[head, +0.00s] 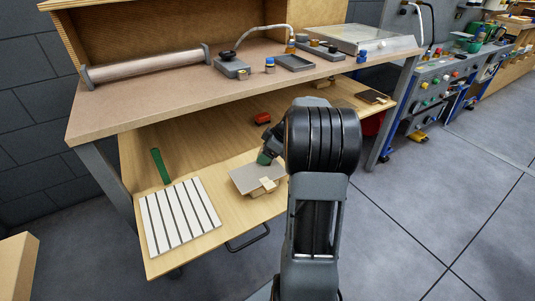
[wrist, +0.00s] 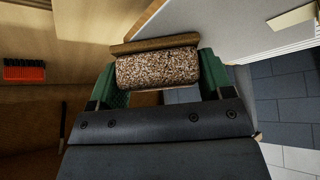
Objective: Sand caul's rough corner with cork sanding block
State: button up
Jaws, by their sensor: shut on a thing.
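The cork sanding block (wrist: 158,68) is speckled brown with a plain brown strip along its far side. It sits between the green fingers of my gripper (wrist: 160,76), which is shut on it. In the head view my gripper (head: 265,157) is at the back edge of the caul, and my arm hides the block. The caul (head: 250,175) is a flat grey board on the pulled-out wooden shelf. In the wrist view the caul (wrist: 225,22) fills the upper right, with its edge close to the block. I cannot tell whether they touch.
A pale wood piece (head: 267,184) lies at the caul's front. A white slatted panel (head: 180,218) and a green strip (head: 160,166) lie to the left. A red brush-like item (head: 263,118) is behind. The upper worktop (head: 150,105) overhangs the shelf's back.

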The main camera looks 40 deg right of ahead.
notch_tip(320, 180, up, 3)
jog(key=shift+s+a+r+p, duration=0.1)
jog(key=shift+s+r+p, duration=0.05)
jog(key=shift+p, duration=0.2)
jog(key=shift+r+p, duration=1.25)
jog(key=shift+r, duration=1.1)
